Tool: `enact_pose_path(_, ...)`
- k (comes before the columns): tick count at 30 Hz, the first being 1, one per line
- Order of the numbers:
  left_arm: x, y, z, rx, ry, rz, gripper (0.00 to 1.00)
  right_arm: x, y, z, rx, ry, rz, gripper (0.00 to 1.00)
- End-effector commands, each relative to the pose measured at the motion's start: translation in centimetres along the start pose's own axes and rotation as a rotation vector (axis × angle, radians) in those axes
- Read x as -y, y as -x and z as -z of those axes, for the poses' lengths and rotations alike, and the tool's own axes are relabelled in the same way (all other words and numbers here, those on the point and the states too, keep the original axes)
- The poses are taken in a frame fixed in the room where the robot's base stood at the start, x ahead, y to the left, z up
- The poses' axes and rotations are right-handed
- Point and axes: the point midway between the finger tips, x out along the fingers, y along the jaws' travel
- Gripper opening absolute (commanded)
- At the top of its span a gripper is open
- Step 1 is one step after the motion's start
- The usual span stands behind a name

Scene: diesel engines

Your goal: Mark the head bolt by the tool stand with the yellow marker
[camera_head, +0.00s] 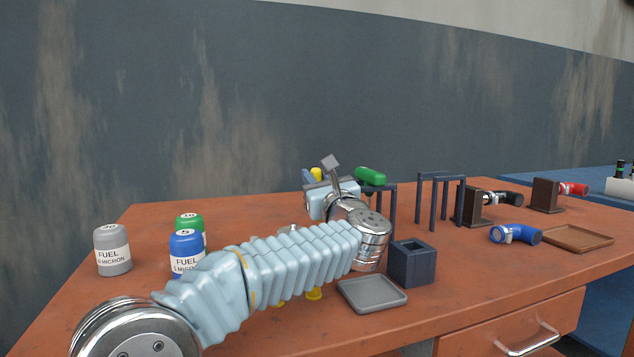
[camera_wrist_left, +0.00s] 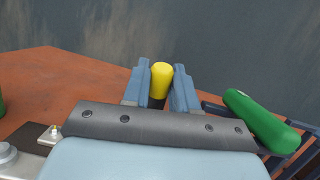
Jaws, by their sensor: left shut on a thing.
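My left gripper (camera_head: 312,177) is raised over the middle of the workbench, beside the tool stand (camera_head: 391,215). In the left wrist view its two blue fingers (camera_wrist_left: 160,88) are shut on the yellow marker (camera_wrist_left: 161,76). The marker's yellow end points up between the fingers; its lower part is hidden. A green-handled tool (camera_head: 370,176) is in the stand, close to the gripper. A small bolt (camera_wrist_left: 55,131) on a metal part shows at the lower left of the wrist view. My right gripper is not in view.
Fuel filters (camera_head: 113,251) stand at the left of the bench. An open dark box (camera_head: 411,262) and a grey tray (camera_head: 372,293) are right of my arm. A second rack (camera_head: 440,180), a blue elbow hose (camera_head: 516,235) and a brown tray (camera_head: 575,238) lie further right.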

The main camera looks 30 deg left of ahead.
Motion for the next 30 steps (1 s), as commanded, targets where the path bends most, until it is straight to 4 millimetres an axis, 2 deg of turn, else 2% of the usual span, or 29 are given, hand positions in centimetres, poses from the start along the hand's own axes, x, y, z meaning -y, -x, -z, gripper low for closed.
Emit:
enact_pose_path(5,0.2,-0.3,-1.1,0.001,0.002,0.000,0.00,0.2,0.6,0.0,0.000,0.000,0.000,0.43)
enact_pose_path(15,0.7,-1.3,-4.7,0.002,0.002,0.000,0.00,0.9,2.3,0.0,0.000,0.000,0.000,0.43)
enact_pose_path(30,0.7,-1.4,-4.8,0.001,0.001,0.000,0.00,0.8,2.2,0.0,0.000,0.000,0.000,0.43)
